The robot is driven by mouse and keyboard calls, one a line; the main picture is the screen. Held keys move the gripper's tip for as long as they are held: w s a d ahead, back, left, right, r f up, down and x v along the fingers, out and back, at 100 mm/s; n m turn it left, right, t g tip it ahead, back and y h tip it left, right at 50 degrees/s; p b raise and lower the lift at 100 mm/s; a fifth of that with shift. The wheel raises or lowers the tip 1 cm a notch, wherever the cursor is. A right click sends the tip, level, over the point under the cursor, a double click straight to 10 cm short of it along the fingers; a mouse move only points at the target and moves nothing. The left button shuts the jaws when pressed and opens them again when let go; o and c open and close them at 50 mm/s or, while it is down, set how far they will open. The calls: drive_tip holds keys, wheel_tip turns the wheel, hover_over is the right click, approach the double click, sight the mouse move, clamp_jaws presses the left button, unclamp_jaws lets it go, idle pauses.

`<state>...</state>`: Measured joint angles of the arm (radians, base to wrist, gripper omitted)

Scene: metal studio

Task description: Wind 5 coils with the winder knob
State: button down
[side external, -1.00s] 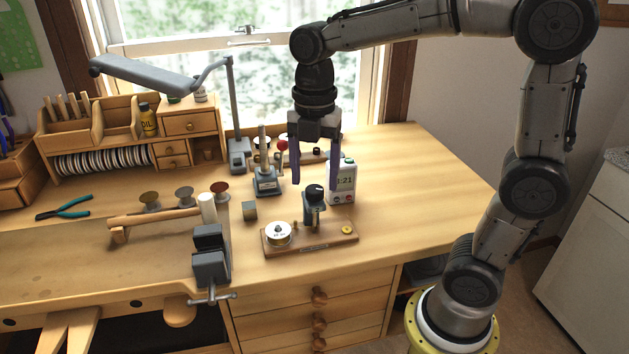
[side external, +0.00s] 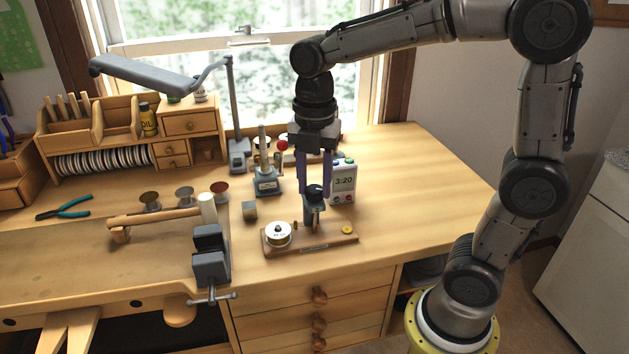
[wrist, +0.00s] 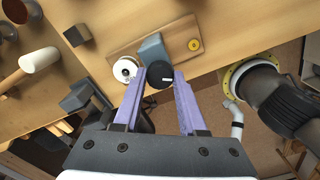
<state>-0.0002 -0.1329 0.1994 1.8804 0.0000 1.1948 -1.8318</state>
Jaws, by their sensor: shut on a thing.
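The winder stands on a wooden base board (side external: 335,241) on the bench, with a black knob (side external: 314,191) on top of its blue-grey post (side external: 308,212). The knob shows from above in the wrist view (wrist: 160,75), with a white mark on it. A white spool (side external: 277,233) sits at the board's left end and a brass disc (side external: 347,230) at its right. My gripper (side external: 315,188) points straight down over the winder, its two purple fingers shut on the knob's sides. In the wrist view the fingertips (wrist: 158,78) flank the knob.
A small grey block (side external: 249,210) and a dark vise (side external: 209,256) lie to the left. The bench to the right is clear.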

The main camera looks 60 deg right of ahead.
drive_tip(key=shift+m, duration=0.3)
